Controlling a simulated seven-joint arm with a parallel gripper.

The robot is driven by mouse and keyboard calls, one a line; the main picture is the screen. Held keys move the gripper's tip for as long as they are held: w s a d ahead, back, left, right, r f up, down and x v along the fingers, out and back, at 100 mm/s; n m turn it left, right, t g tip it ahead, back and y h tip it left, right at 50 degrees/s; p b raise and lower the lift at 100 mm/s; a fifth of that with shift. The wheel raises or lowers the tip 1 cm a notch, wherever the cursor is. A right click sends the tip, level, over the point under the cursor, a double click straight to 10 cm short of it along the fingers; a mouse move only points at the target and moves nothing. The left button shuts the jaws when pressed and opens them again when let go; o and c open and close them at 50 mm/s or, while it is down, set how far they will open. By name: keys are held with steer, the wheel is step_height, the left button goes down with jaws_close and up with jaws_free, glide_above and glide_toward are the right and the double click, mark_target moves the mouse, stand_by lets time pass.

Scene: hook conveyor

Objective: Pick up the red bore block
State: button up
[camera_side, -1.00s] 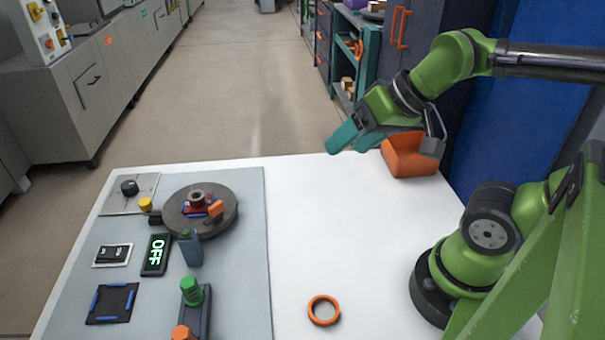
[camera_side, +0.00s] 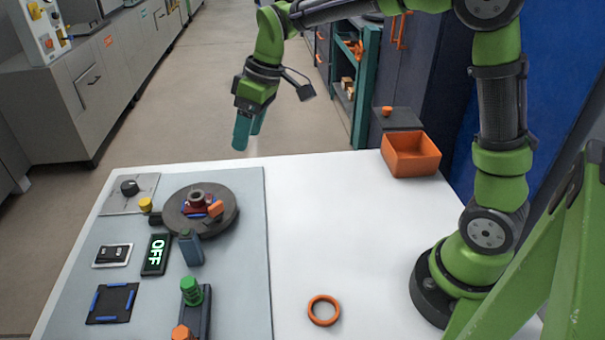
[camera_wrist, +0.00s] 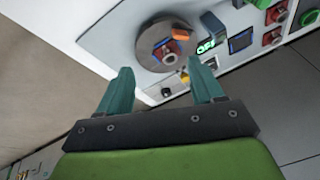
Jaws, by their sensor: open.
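The red bore block (camera_side: 191,210) sits on a round dark turntable (camera_side: 228,222), between blue pieces, with a grey-brown ring-shaped part (camera_side: 197,195) on top of it. An orange piece (camera_side: 215,209) is beside it at the turntable's right. In the wrist view the block (camera_wrist: 166,50) shows small on the turntable (camera_wrist: 150,38), beyond my fingers. My gripper (camera_side: 246,134) is open and empty, fingers down, in the air above and right of the turntable. It also shows in the wrist view (camera_wrist: 162,86).
An OFF display (camera_side: 156,255), a rocker switch (camera_side: 112,255), a blue-grey post (camera_side: 191,248) and a green-topped post (camera_side: 192,292) stand near the turntable. An orange bin (camera_side: 411,156) and an orange ring (camera_side: 323,310) are on the white table, otherwise clear.

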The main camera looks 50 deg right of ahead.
steer(key=w+a+f+n+y, duration=0.1)
steer(key=w+a+f+n, duration=0.1)
steer(key=w+n, duration=0.35)
steer(key=n+g, duration=0.1)
steer(key=n, duration=0.4)
glide_above(193, 205)
steer(key=d, duration=0.4)
steer(key=f, duration=0.8)
steer(key=shift+s, duration=0.4)
steer(key=shift+y, duration=0.3)
steer(key=x, duration=0.5)
steer(key=shift+w+f, duration=0.3)
steer(key=shift+w, duration=0.05)
steer(key=shift+r, duration=0.1)
jaws_close()
